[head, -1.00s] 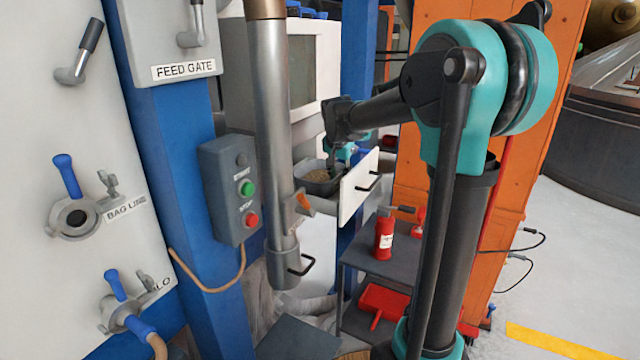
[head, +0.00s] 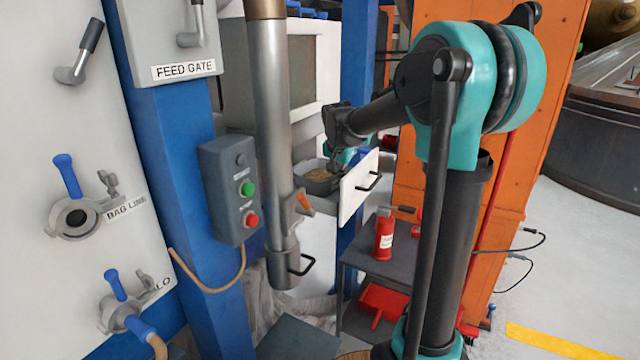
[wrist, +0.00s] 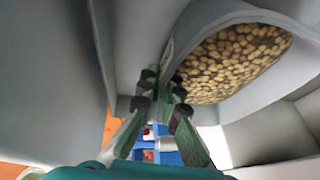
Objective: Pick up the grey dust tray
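The grey dust tray (head: 320,186) is a rounded tub filled with tan pellets. It sits in the pulled-out white drawer in the head view. It also fills the upper right of the wrist view (wrist: 283,66), where the pellets show clearly. My gripper (head: 335,164) is above the tray, pointing down at it, with its fingers small in the head view. In the wrist view my gripper's two fingers (wrist: 162,92) are a little apart, with the near end of the tray's wall at their tips. A gap shows between the fingers; I cannot tell if they touch the wall.
The drawer front (head: 359,187) with a black handle stands right of the tray. A vertical metal pipe (head: 270,110) and a start/stop box (head: 231,190) are to the left. A red extinguisher-like bottle (head: 384,238) stands on a grey cart (head: 375,263) below.

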